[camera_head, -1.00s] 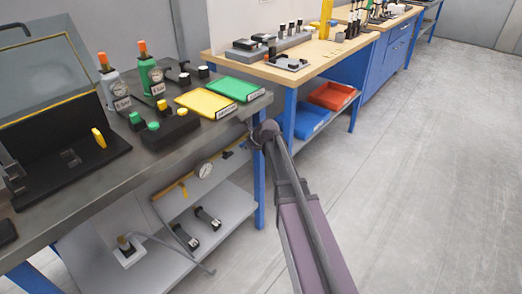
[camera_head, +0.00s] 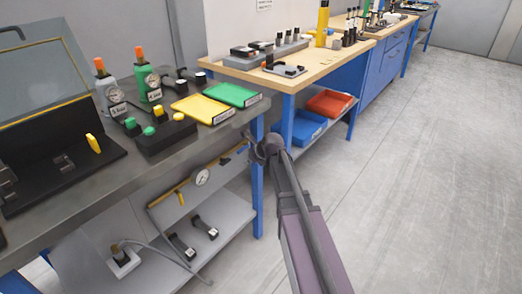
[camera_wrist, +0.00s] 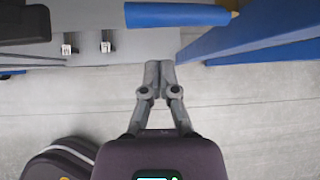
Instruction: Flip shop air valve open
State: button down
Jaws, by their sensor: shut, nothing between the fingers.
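A yellow air pipe (camera_head: 168,196) with a round white gauge (camera_head: 201,176) runs under the near bench, on a grey panel. A small blue part (camera_head: 241,149) shows near its right end, close to my gripper; I cannot tell for sure that it is the valve's handle. My gripper (camera_head: 248,136) is shut and empty beside the bench's right front corner, and partly hides that area. In the wrist view my gripper (camera_wrist: 159,68) points toward a blue bar (camera_wrist: 178,14) with a yellow-orange end, with a visible gap between them.
The near bench (camera_head: 60,215) carries yellow (camera_head: 200,106) and green (camera_head: 233,95) trays and two gauge bottles. Its blue leg (camera_head: 257,195) stands close to my arm. A lower shelf (camera_head: 225,220) holds small dark parts. Open grey floor (camera_head: 420,180) lies to the right.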

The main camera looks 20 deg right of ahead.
jog(key=s+a+r+n+g+h+p, duration=0.1)
jog(key=s+r+n+g+h+p, duration=0.2)
jog(key=s+r+n+p, duration=1.8)
jog(key=shift+s+a+r+n+g+p, duration=0.35)
jog(key=shift+s+n+g+p, duration=1.25)
jog(key=shift+n+p, duration=0.55)
